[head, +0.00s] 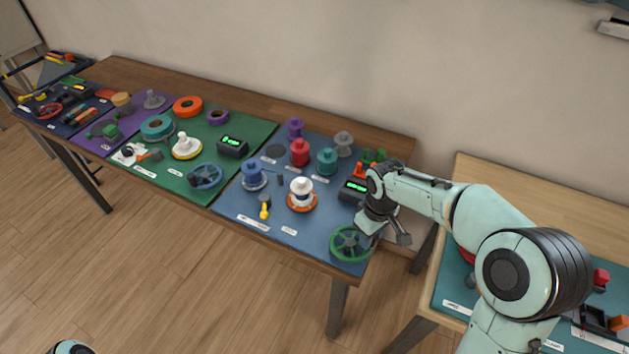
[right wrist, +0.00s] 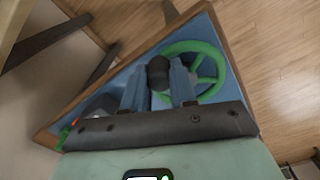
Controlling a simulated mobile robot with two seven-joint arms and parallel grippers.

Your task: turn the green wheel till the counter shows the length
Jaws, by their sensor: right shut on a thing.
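The green wheel (head: 351,244) lies at the front right corner of the blue mat. It also shows in the right wrist view (right wrist: 221,68), with spokes and a dark knob (right wrist: 158,73). My right gripper (head: 374,226) is over the wheel's right side. In the right wrist view its two fingers (right wrist: 160,88) are shut on the dark knob. The counter (head: 353,191) is a dark box with a lit green display behind the wheel; its digits are too small to read. Only a small piece at the bottom left of the head view may be my left arm; the left gripper does not show.
The blue mat (head: 318,236) holds a white spool on an orange base (head: 302,195), a blue spool (head: 253,176), red (head: 299,152) and teal (head: 327,162) spools. A green mat with a blue wheel (head: 206,176) lies to the left. A second table stands at the right.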

